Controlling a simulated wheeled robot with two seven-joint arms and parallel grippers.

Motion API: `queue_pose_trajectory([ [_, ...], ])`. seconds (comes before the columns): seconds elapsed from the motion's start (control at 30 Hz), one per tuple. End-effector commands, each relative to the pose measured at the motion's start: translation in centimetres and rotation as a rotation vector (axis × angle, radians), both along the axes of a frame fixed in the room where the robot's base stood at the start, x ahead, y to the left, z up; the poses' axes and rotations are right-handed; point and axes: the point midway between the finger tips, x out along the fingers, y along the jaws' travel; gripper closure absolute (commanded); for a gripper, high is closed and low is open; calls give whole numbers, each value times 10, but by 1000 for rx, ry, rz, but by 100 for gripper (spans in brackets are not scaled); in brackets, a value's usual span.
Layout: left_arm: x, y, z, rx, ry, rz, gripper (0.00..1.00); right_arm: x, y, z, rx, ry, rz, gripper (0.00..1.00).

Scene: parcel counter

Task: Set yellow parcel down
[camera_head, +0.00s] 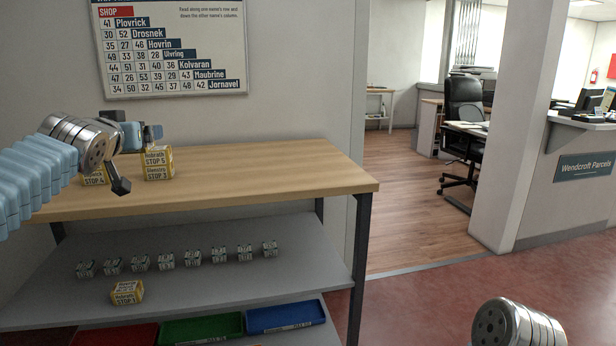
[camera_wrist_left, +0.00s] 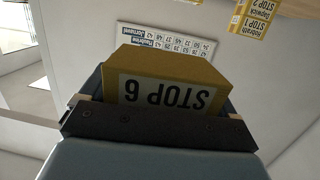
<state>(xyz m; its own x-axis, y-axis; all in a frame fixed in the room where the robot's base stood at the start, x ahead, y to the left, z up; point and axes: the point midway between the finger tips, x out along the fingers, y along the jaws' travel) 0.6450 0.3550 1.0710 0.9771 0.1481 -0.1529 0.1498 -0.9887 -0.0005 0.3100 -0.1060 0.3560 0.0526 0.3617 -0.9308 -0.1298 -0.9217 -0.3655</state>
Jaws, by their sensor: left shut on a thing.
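My left gripper (camera_head: 136,152) is over the left part of the wooden counter (camera_head: 270,165). In the left wrist view it is shut on a yellow parcel (camera_wrist_left: 165,92), whose white label reads STOP 6 upside down. In the head view I cannot clearly make out the held parcel behind the gripper. Beside the gripper, yellow parcels (camera_head: 159,170) marked STOP 5 and STOP 3 appear stacked on the counter. Another yellow parcel (camera_head: 95,178), marked STOP 4, is partly hidden by my arm. My right gripper is out of view; only its arm shows at bottom right.
A yellow parcel (camera_head: 127,291) lies on the grey lower shelf (camera_head: 210,285), in front of a row of several small grey blocks (camera_head: 192,258). Green (camera_head: 202,328) and blue (camera_head: 285,317) trays are below. A wall chart (camera_head: 170,50) hangs behind. The counter's right half is clear.

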Motion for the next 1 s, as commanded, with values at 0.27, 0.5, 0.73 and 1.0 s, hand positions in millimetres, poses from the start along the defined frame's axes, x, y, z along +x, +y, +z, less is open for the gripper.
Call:
queue_pose_trajectory([
  [0.27,25,-44,-51,-1,2,-135,46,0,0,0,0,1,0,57],
  [0.5,45,-103,-133,-4,8,-294,46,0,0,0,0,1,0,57],
  [0.73,34,-159,-255,-5,12,-369,46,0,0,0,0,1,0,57],
  [1.0,-24,-160,-374,0,10,-219,46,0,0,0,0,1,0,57],
])
